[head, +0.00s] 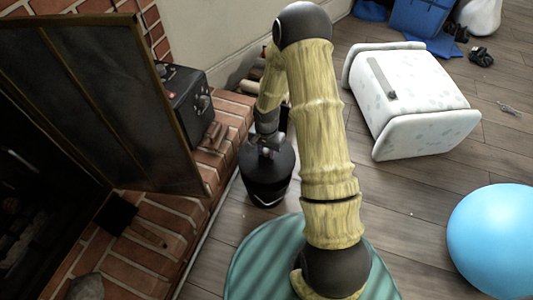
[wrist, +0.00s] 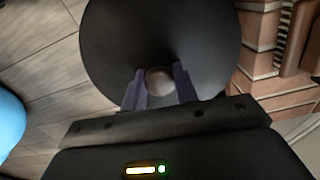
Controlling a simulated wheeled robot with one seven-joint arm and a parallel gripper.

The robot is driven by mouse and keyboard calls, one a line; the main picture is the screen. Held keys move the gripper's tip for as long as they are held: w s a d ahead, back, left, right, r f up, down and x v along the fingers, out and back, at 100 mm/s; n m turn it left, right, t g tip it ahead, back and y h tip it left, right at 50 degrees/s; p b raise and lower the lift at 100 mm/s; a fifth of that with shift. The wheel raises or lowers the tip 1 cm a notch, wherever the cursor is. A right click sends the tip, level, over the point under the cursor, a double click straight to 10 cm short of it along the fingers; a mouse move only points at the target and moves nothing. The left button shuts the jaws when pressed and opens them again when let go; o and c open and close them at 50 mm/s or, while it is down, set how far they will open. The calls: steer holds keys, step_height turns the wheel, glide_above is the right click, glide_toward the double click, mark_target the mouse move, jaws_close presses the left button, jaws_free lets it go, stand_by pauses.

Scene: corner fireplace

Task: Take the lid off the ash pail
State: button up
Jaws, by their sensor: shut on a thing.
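The ash pail (head: 267,193) is a dark, round pail standing on the wood floor beside the brick hearth. Its black, cone-shaped lid (head: 255,158) is over the pail's top. I cannot tell whether lid and rim touch. In the wrist view the lid (wrist: 120,40) is a wide dark disc with a round, paler knob (wrist: 159,80) at its middle. My gripper (wrist: 160,72) has its two fingers on either side of the knob and is shut on it. In the head view my gripper (head: 268,147) is above the lid, partly hidden by my arm.
The brick hearth (head: 160,215) and an open dark fireplace door (head: 110,100) are close on the left. A black box with knobs (head: 187,103) sits on the hearth. A white patterned pouf (head: 425,100) and a blue ball (head: 497,240) are on the right, with bare floor between.

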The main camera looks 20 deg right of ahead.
steer(key=shift+r, duration=0.5)
step_height(320, 180, up, 17)
steer(key=w+n+p, duration=0.2)
steer(key=n+p, duration=0.6)
steer(key=p, duration=0.2)
steer(key=shift+r, duration=0.15)
steer(key=shift+a, duration=0.1)
